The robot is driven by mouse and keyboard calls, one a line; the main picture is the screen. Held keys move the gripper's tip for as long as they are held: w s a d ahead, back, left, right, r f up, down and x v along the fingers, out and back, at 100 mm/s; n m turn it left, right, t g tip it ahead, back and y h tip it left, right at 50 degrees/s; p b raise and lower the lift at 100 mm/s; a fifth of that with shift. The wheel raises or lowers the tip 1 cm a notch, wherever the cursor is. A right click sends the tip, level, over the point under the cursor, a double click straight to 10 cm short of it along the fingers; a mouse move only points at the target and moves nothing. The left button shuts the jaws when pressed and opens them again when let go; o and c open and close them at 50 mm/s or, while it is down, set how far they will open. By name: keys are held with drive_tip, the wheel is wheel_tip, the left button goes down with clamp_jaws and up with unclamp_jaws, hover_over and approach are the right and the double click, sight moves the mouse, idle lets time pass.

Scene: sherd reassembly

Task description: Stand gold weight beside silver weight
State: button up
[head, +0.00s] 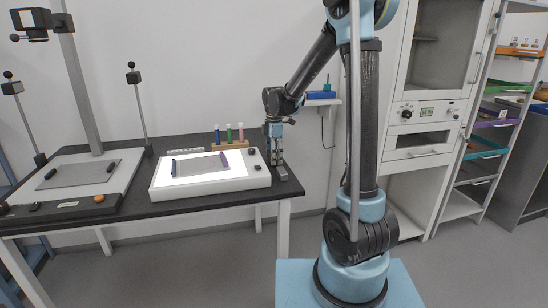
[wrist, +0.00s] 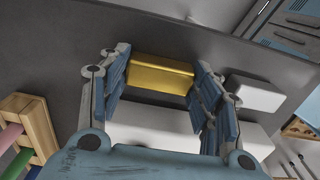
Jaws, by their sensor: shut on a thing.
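The gold weight (wrist: 160,73), a yellow metal block, is between the fingers of my gripper (wrist: 160,66) in the wrist view. The fingers are shut on its two sides. A pale grey block (wrist: 257,95), which looks like the silver weight, lies just right of the right finger, apart from the gold weight. A longer pale piece (wrist: 150,115) shows behind the gold weight between the fingers; I cannot tell what it is. In the head view my gripper (head: 275,155) points down at the right end of the dark bench, and the gold weight cannot be made out.
A wooden rack (head: 232,144) with blue, green and pink tubes stands left of my gripper; it also shows in the wrist view (wrist: 35,125). A lit white box (head: 212,184) bearing a grey mesh and small pieces is close left. The bench's right edge (head: 297,190) is near.

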drive_tip(key=o, duration=1.4)
drive_tip(key=shift+c, duration=0.2)
wheel_tip(320, 180, up, 11)
drive_tip(key=s+d+r+m, duration=0.2)
drive_tip(key=s+d+m, duration=0.3)
drive_tip(key=s+d, duration=0.35)
drive_tip(key=s+d+f+m, duration=0.4)
drive_tip(key=s+f+m, duration=0.1)
drive_tip(key=s, duration=0.2)
drive_tip(key=s+d+f+m+t, duration=0.1)
drive_tip(key=s+d+f+m, duration=0.3)
drive_tip(key=s, duration=0.4)
drive_tip(key=s+d+f+m+t, duration=0.1)
drive_tip(key=s+d+f+m, duration=0.4)
drive_tip(key=s+m, duration=0.2)
drive_tip(key=shift+s+f, duration=0.3)
drive_tip(key=shift+s, duration=0.35)
